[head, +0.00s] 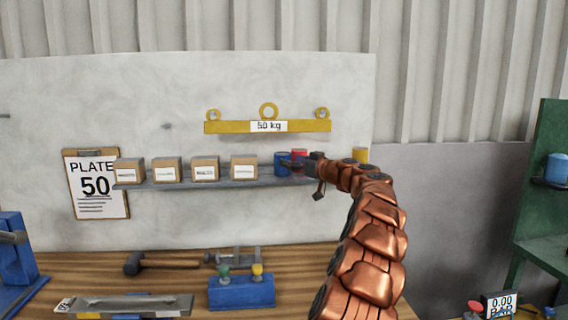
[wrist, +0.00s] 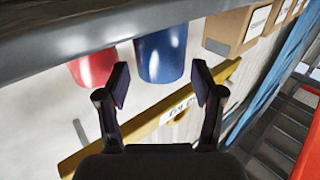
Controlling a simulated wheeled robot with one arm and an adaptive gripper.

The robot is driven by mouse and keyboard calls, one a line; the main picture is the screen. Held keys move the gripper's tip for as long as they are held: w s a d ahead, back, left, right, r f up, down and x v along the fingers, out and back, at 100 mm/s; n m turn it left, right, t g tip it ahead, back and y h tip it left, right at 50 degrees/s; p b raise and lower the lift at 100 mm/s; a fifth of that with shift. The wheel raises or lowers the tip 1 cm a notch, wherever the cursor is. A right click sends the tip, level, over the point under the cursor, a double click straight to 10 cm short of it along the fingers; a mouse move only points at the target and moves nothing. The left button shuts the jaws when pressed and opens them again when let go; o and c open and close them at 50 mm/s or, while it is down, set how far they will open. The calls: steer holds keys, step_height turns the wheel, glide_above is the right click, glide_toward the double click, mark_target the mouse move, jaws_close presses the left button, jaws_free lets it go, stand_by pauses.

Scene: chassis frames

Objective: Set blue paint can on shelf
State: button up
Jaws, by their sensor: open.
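A blue paint can (head: 281,163) stands on the grey wall shelf (head: 215,184), right of the boxes and beside a red can (head: 299,156). My gripper (head: 309,165) is at shelf height, just right of the blue can and in front of the red one, partly covering it. In the wrist view, which looks upside down, my gripper (wrist: 160,85) is open, with the blue can (wrist: 161,52) in line with the gap between its fingers. The red can (wrist: 93,68) is left of it there. I cannot tell whether the fingertips reach around the blue can.
Several cardboard boxes (head: 205,169) line the shelf's left part. A yellow lifting beam (head: 268,126) is above the shelf. Another blue can (head: 557,167) stands on a green rack (head: 545,125) at far right. Tools lie on the workbench (head: 60,264).

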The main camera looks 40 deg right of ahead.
mark_target(284, 154)
steer(key=shift+w+p, duration=1.1)
steer(key=shift+w, duration=1.15)
steer(key=c, duration=1.1)
steer(key=shift+a, duration=0.1)
steer(key=shift+c, duration=0.2)
steer(key=shift+r+b, duration=0.55)
steer(key=shift+r, duration=1.1)
steer(key=shift+s+a+r+b, duration=0.15)
steer(key=shift+s+a+b, duration=0.15)
steer(key=shift+s, duration=0.1)
steer(key=shift+s+a+b, duration=0.9)
steer(key=shift+s, duration=0.25)
steer(key=s+a+r+b, duration=0.1)
steer(key=s+a+b, duration=0.3)
steer(key=s+a, duration=0.3)
steer(key=shift+s+a+r, duration=0.15)
steer(key=shift+s+a, duration=0.05)
steer(key=shift+s, duration=1.1)
